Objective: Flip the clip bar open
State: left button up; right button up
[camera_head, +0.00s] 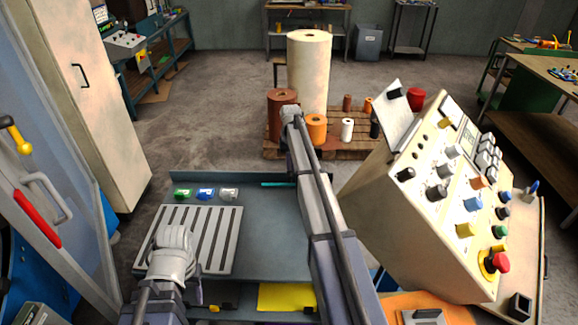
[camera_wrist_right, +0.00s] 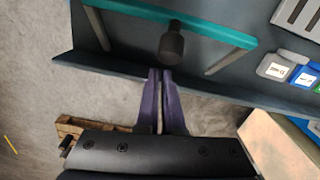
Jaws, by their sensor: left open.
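The clip bar is a teal bar with a dark round knob (camera_wrist_right: 172,44) and two thin side arms. In the right wrist view the bar (camera_wrist_right: 215,32) lies across the grey bench, and a short piece of it (camera_head: 276,184) shows in the head view, left of my right arm. My right gripper (camera_wrist_right: 160,72) has its purple fingers together, tips just short of the knob and apparently apart from it. My right arm hides this gripper in the head view. My left gripper (camera_head: 174,238) is open and empty over the slotted plate (camera_head: 222,222), its fingertips hard to make out.
Green (camera_head: 182,193), blue (camera_head: 206,193) and grey (camera_head: 229,194) small blocks sit behind the slotted plate. A yellow sheet (camera_head: 287,297) lies at the bench front. A control console (camera_head: 420,190) stands close on the right. A pallet with rolls (camera_head: 308,75) stands behind the bench.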

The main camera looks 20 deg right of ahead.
jog(key=shift+o, duration=0.8)
jog(key=shift+s+a+r, duration=0.1)
jog(key=shift+s+a, duration=0.05)
jog(key=shift+o, duration=0.7)
jog(key=shift+s+a+r, duration=0.15)
jog(key=shift+s+r, duration=0.3)
jog(key=shift+s, duration=0.05)
jog(key=shift+o, duration=0.8)
jog(key=shift+s+a, duration=0.1)
jog(key=shift+s, duration=0.05)
jog(key=shift+o, duration=1.4)
jog(key=shift+w+f, duration=0.3)
jog(key=shift+w, duration=0.05)
jog(key=shift+o, duration=0.7)
pick_arm(q)
jog(key=shift+s+a+r, duration=0.15)
jog(key=shift+s+a, duration=0.05)
jog(key=shift+s, duration=0.35)
pick_arm(e)
jog(key=shift+s+r, duration=0.1)
jog(key=shift+r, duration=0.05)
pick_arm(q)
jog(key=shift+r, duration=0.1)
